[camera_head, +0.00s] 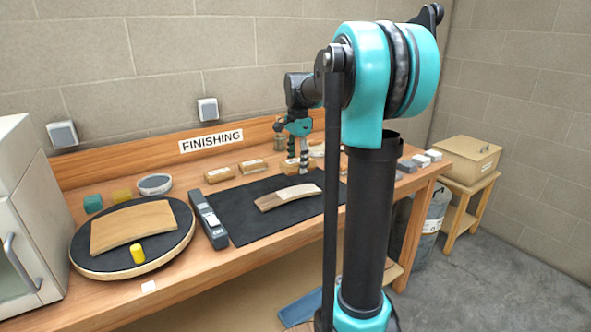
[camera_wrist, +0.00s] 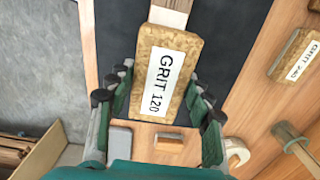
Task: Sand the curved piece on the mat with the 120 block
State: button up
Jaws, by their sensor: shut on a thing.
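My gripper (camera_wrist: 161,90) is shut on the cork-coloured block (camera_wrist: 175,42) labelled GRIT 120, with fingers on both its sides. In the head view my gripper (camera_head: 298,163) is over the back of the black mat (camera_head: 232,204).
Two more sanding blocks (camera_head: 219,175) lie behind the mat; one marked GRIT 240 (camera_wrist: 296,56) shows in the wrist view. A long grey tool (camera_head: 208,219) lies left of the mat. A round turntable (camera_head: 80,262) holds a wide curved panel (camera_head: 132,227) and a yellow cylinder (camera_head: 137,251).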

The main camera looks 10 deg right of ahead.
jog(key=s+a+h, duration=0.2)
jog(key=a, duration=0.7)
jog(key=shift+s+f+t, duration=0.25)
jog(key=shift+s+t, duration=0.05)
